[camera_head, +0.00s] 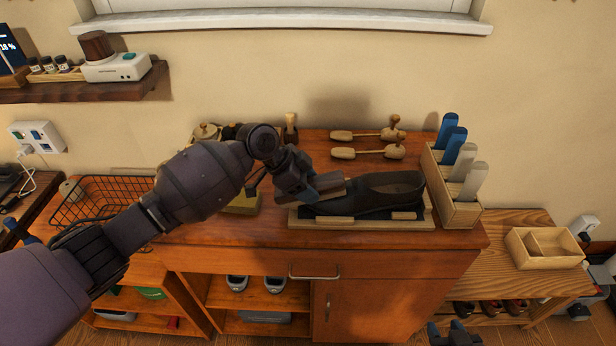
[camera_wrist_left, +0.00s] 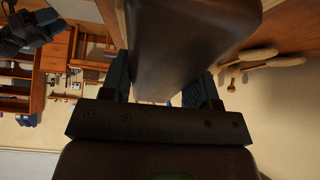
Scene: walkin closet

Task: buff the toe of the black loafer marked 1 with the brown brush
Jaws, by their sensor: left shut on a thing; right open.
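The black loafer (camera_head: 392,190) lies on a wooden stand (camera_head: 362,224) with a dark pad on the cabinet top, its toe to the left. A mark 1 is not readable. My left gripper (camera_head: 318,188) is shut on the brown brush (camera_head: 331,186), over the toe end. In the left wrist view the brush (camera_wrist_left: 190,40) fills the space between the fingers. The bristles are hidden, so I cannot tell whether they touch the toe. My right gripper (camera_head: 455,334) is open and empty, low at the bottom edge, well away from the loafer.
A wooden holder (camera_head: 458,211) with blue and pale upright pieces stands right of the loafer. Wooden shoe trees (camera_head: 368,153) lie behind it. A yellowish block (camera_head: 243,203) and small jars sit left, near my arm. A wire basket (camera_head: 95,203) is further left.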

